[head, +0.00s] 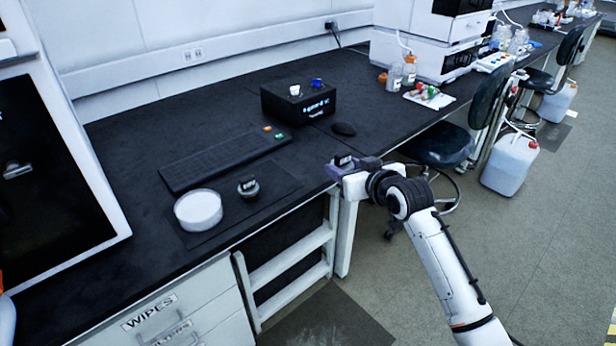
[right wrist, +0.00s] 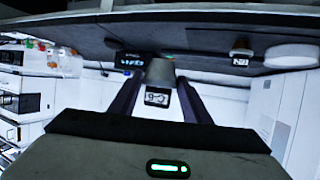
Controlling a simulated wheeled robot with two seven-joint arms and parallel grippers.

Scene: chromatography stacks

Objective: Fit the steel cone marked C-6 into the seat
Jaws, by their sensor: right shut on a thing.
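My right gripper (head: 352,170) is over the front edge of the black bench, shut on a small grey steel cone. In the right wrist view, the cone (right wrist: 160,73) sits between the two dark fingers (right wrist: 157,95), with a white tag that reads C-6, upside down there. In the head view only its dark top and pale tag show. A dark round piece with a tag (head: 248,187) stands on a dark mat (head: 265,205); it also shows in the right wrist view (right wrist: 241,51), its tag too small to read surely. I cannot tell which thing is the seat. My left gripper is out of view.
A white round dish (head: 198,210) stands beside the tagged piece. A keyboard (head: 225,160) lies behind them. Bottles (head: 408,70) and a stool (head: 437,146) are to the right.

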